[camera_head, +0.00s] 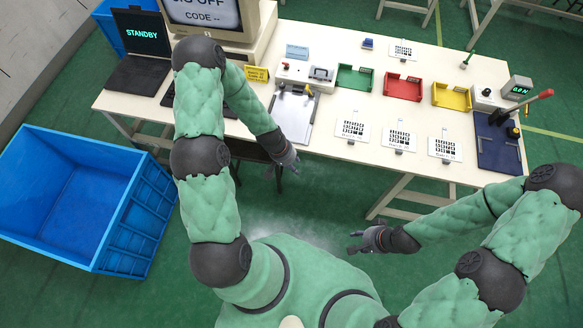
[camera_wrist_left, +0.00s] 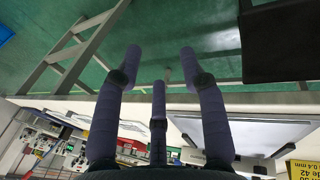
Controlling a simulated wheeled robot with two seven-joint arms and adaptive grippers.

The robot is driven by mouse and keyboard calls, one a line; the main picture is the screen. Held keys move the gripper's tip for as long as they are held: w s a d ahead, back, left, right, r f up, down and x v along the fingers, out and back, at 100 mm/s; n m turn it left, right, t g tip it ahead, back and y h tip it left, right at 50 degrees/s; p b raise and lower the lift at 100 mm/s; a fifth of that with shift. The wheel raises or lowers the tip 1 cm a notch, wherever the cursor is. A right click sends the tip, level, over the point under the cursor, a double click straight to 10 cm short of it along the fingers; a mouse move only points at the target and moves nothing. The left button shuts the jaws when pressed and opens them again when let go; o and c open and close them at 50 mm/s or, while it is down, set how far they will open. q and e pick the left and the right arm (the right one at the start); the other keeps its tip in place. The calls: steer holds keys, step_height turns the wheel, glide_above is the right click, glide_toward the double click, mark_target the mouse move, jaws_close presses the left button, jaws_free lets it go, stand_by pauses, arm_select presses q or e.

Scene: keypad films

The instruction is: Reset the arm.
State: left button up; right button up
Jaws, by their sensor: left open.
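My left gripper (camera_head: 283,165) hangs just off the front edge of the white table (camera_head: 330,172), below the silver clamp plate (camera_head: 293,112). In the left wrist view its dark fingers (camera_wrist_left: 160,62) are spread apart with nothing between them, over green floor. My right gripper (camera_head: 362,240) is low and away from the table, in front of my body. Its small fingers look parted and empty. My left arm is bent and crosses in front of the keyboard, hiding part of it.
Green (camera_head: 354,78), red (camera_head: 403,86) and yellow (camera_head: 451,96) trays stand on the table, with three printed keypad sheets (camera_head: 399,137) in front. A red-handled lever press (camera_head: 499,140) is at right. A laptop (camera_head: 139,50) is at left. A large blue crate (camera_head: 60,150) is on the floor.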

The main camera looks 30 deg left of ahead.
arm_select(q)
steer(key=shift+s+d+f, duration=0.2)
steer(key=shift+s+d, duration=0.15)
steer(key=shift+s, duration=0.1)
stand_by(0.3)
steer(key=s+d+f+m+g+h+b, duration=0.1)
steer(key=s+d+f+b, duration=0.1)
steer(key=s+d, duration=1)
steer(key=shift+s+d+f+g+b, duration=0.3)
steer(key=shift+s+b, duration=0.15)
steer(key=shift+s, duration=0.6)
